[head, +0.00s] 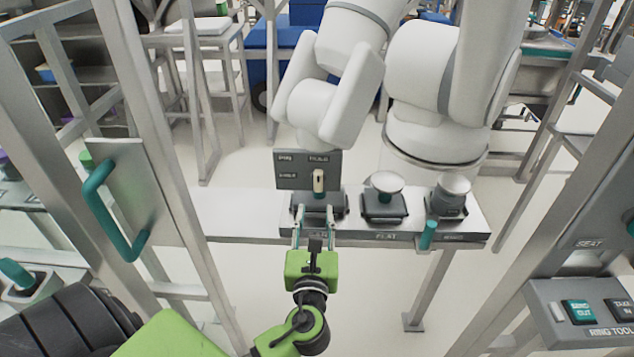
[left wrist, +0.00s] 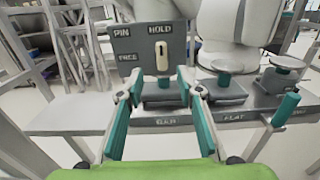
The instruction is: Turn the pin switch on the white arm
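The pin switch is a cream lever (head: 319,182) on a dark grey panel (head: 292,170) at the base of the white arm (head: 325,95). In the left wrist view the lever (left wrist: 162,56) stands upright below the word HOLD. The panel (left wrist: 128,45) also reads PIN and FREE at its left. My left gripper (head: 315,220) is green with teal finger pads. It is open and empty, in front of and below the lever, not touching it. In the left wrist view its fingers (left wrist: 160,95) are spread wide below the panel. My right gripper is out of view.
A pale bench (head: 235,215) carries dark holders (head: 384,207) with round white tops, right of the switch. A teal peg (head: 428,235) stands at its front edge. Metal frames flank both sides; a teal handle (head: 112,215) is at left. A RING TOOL panel (head: 590,315) is at lower right.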

